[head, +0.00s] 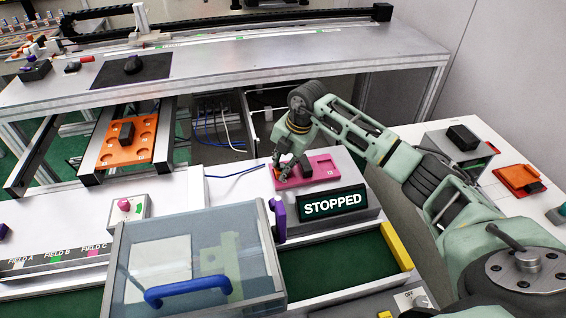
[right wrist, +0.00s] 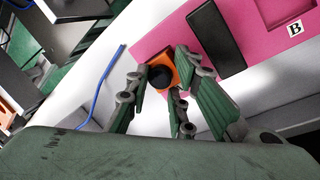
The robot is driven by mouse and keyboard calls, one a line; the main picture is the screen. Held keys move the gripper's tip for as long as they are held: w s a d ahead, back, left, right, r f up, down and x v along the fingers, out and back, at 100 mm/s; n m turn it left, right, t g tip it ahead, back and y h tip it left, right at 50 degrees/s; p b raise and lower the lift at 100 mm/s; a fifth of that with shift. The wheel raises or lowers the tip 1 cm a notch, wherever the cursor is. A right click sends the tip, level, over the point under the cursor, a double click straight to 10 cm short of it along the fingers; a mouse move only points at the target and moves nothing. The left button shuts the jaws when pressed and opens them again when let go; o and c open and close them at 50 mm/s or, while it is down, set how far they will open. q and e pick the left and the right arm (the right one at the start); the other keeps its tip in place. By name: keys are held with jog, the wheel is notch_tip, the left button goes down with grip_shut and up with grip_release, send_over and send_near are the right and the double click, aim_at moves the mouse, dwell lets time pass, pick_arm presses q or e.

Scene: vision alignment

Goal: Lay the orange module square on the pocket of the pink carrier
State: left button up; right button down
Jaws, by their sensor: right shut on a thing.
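The pink carrier (head: 322,163) lies on the white bench behind the STOPPED sign. In the right wrist view the pink carrier (right wrist: 160,42) shows a recessed pocket (right wrist: 285,8), a "B" label and a black block (right wrist: 215,36) on it. My right gripper (head: 283,173) is at the carrier's left end. In the right wrist view my right gripper (right wrist: 160,98) is shut on the orange module (right wrist: 185,68), which has a round black top. The module overlaps the carrier's end in the picture; I cannot tell whether they touch. My left gripper is out of view.
The STOPPED sign (head: 332,203) stands in front of the carrier. A clear cover (head: 190,235) with a blue handle is at front left. An orange plate (head: 125,132) with a dark block is at left. Another orange tray (head: 519,178) lies on the right table. A blue cable (head: 235,174) lies left of the carrier.

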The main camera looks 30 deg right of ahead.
jog(key=shift+f, duration=0.25)
jog(key=c, duration=1.5)
grip_release()
jog(key=shift+o, duration=0.2)
jog(key=v, duration=1.2)
